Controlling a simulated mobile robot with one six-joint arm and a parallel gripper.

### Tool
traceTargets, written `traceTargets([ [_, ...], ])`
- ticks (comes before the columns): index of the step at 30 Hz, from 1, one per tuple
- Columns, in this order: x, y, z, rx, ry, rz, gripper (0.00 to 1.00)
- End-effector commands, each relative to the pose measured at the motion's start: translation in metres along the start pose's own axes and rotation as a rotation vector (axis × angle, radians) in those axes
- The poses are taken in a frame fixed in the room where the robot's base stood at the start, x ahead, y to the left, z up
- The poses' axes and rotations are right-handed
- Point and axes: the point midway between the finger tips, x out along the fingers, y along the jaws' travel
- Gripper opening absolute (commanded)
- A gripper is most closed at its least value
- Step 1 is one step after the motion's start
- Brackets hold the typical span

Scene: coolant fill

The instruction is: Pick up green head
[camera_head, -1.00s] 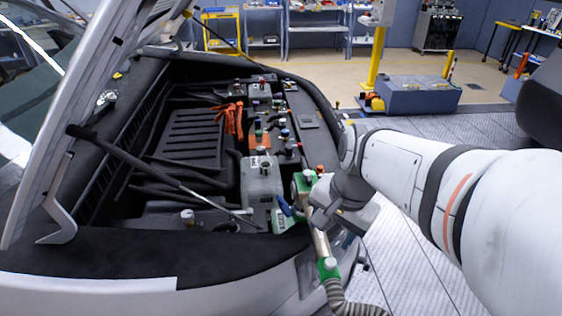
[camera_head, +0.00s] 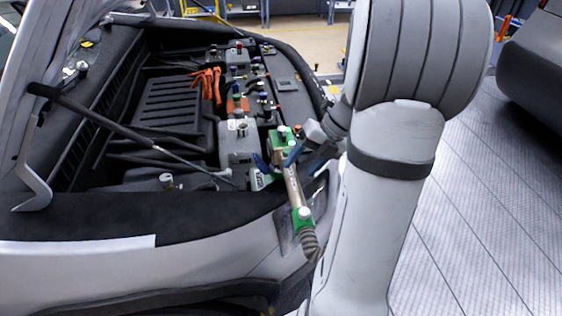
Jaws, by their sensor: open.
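The green head (camera_head: 282,139) is the green upper end of a filling tool with a pale tube (camera_head: 292,185). It sits at the front right edge of the open engine bay. A second green fitting (camera_head: 303,217) is at the tube's lower end, joined to a grey ribbed hose (camera_head: 311,246). My gripper (camera_head: 277,158) is open at the green head, with one blue fingertip on each side of it in the picture. I cannot tell whether the fingers touch it. My wrist comes in from the right.
The grey car body (camera_head: 60,268) borders the engine bay in front. A black prop rod (camera_head: 130,128) slants across the bay. A grey reservoir (camera_head: 238,140) stands just left of the head. Orange cables (camera_head: 206,84) lie further back. Open floor (camera_head: 490,200) is at the right.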

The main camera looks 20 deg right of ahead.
Motion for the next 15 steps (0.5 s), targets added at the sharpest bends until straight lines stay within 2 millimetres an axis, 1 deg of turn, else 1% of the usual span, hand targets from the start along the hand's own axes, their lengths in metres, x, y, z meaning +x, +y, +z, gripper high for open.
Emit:
traceTargets([
  [8,0.028,-0.002,0.002,0.011,-0.004,0.000,0.56],
  [15,0.062,-0.001,0.008,0.013,-0.005,0.000,0.56],
])
